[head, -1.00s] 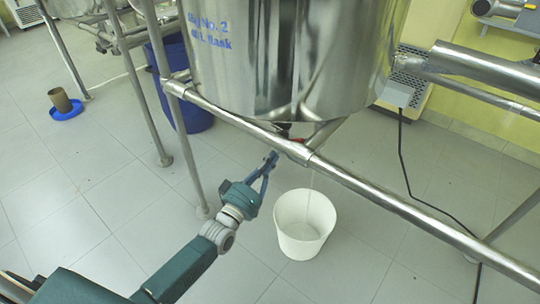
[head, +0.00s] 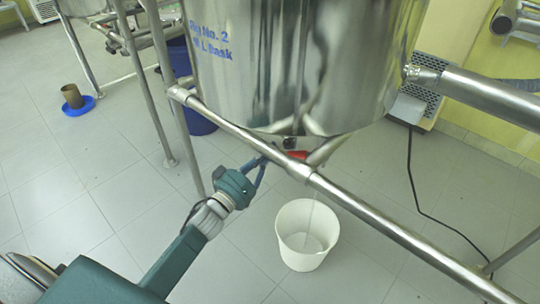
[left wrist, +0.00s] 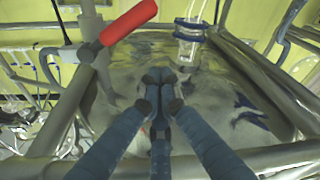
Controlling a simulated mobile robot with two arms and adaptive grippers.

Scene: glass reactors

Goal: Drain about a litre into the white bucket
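The white bucket (head: 306,238) stands upright on the floor below the steel vessel (head: 290,65). A thin, clear stream (head: 311,205) falls into it; the liquid level is hard to tell. The red valve handle (head: 298,154) shows under the vessel, partly behind the frame rail. In the left wrist view the red handle (left wrist: 128,22) sits upper left of my fingertips, apart from them. A clear glass outlet (left wrist: 190,42) with a blue collar is to its right. My left gripper (head: 264,160) is beside the rail, its fingertips (left wrist: 161,76) together and empty. My right gripper is out of view.
A steel frame rail (head: 365,212) crosses between my left gripper and the bucket. A frame leg (head: 190,145) stands left. A blue drum (head: 195,110) is behind it. A black cable (head: 412,180) runs over the floor at right.

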